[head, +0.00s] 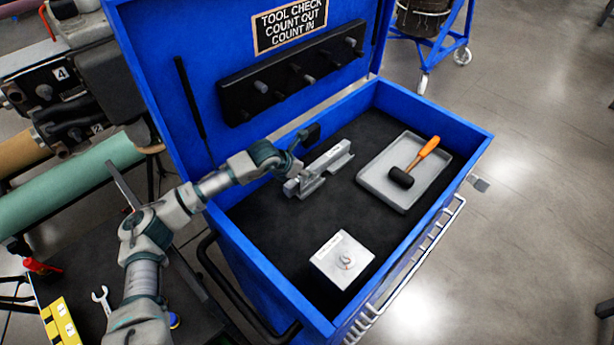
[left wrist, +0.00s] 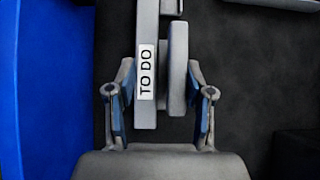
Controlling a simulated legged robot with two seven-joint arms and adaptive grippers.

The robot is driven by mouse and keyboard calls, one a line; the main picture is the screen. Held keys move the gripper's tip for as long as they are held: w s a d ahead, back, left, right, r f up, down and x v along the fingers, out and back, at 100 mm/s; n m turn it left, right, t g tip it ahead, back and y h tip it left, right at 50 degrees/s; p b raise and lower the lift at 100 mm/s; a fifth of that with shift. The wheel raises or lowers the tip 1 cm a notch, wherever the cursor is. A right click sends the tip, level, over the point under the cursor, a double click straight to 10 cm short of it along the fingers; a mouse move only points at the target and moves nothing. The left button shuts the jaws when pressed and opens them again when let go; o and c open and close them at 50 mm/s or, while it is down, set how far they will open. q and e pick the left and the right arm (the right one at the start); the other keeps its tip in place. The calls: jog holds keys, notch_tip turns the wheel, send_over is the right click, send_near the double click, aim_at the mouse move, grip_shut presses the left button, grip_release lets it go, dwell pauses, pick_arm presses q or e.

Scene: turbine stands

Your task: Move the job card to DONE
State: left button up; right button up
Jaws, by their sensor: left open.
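A grey metal holder (head: 325,169) with long raised rails lies on the dark floor of the blue tool chest. In the left wrist view, a long grey bar (left wrist: 146,40) of it carries a "TO DO" label (left wrist: 146,72). I cannot tell whether this piece is the job card, and no DONE label can be read. My left gripper (head: 289,172) is at the holder's near left end. Its open fingers (left wrist: 161,90) are either side of the bar and the shorter piece. My right gripper is not in view.
A grey tray (head: 375,186) with an orange-handled mallet (head: 414,161) lies right of the holder. A pale box (head: 342,260) sits nearer. The chest's blue side walls and upright lid (head: 190,45) bound the space. Dark floor between these things is free.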

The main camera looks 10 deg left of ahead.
pick_arm(q)
jog(key=shift+w+r, duration=0.1)
jog(key=shift+w, duration=0.05)
jog(key=shift+w+d, duration=0.1)
jog(key=shift+d, duration=0.65)
jog(key=shift+s+a, duration=0.25)
jog(key=shift+a, duration=0.4)
jog(key=shift+d+r, duration=0.1)
jog(key=shift+d, duration=0.4)
grip_shut()
jog(key=shift+d, duration=0.15)
jog(key=shift+w+d, duration=0.1)
jog(key=shift+d, duration=0.05)
jog(key=shift+a, duration=0.4)
jog(key=shift+a+r, duration=0.25)
jog(key=shift+a, duration=0.05)
jog(key=shift+d+r, duration=0.1)
jog(key=shift+r, duration=0.1)
jog(key=shift+d+r, duration=0.2)
jog(key=shift+d, duration=0.35)
